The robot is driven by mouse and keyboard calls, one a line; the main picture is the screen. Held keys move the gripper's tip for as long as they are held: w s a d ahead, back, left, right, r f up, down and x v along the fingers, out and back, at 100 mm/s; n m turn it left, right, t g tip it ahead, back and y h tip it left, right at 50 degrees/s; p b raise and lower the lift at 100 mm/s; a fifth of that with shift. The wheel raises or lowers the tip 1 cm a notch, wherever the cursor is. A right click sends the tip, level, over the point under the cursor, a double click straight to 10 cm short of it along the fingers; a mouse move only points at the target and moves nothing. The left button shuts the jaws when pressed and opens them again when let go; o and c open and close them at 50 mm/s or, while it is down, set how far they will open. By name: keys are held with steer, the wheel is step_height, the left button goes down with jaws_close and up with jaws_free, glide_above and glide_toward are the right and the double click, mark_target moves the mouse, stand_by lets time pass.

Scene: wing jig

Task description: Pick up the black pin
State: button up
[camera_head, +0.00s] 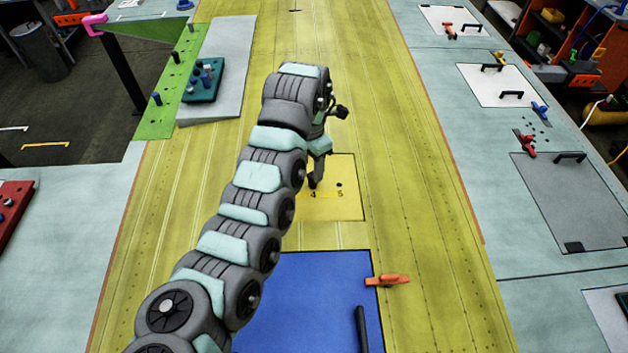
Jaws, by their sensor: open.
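My grey and mint arm reaches up the picture over the yellow wing panel. My gripper (316,178) points down over a small yellow plate (346,208) marked 4 and 5; it is open and the arm partly hides it. I see nothing between its fingers. A small dark round spot (339,184) shows on that plate, just right of the gripper; I cannot tell whether it is a pin or a hole. Several dark pins stand in a teal block (213,92) at upper left. I cannot tell which, if any, is the black pin.
A green strip (168,112) with upright dark pins lies left of the teal block. A blue panel (300,300) with an orange clamp (388,280) and a black bar (361,328) lies nearer. Hatches with handles line the right side. The yellow surface right of my gripper is mostly clear.

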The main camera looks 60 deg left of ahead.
mark_target(312, 175)
steer(key=shift+w+d+f+p, duration=0.1)
steer(key=shift+f+p, duration=0.4)
steer(key=shift+f, duration=0.95)
steer(key=shift+w+d+f+p, duration=0.1)
steer(key=shift+f+p, duration=0.4)
steer(key=shift+f, duration=0.9)
steer(key=shift+c, duration=0.3)
jaws_close()
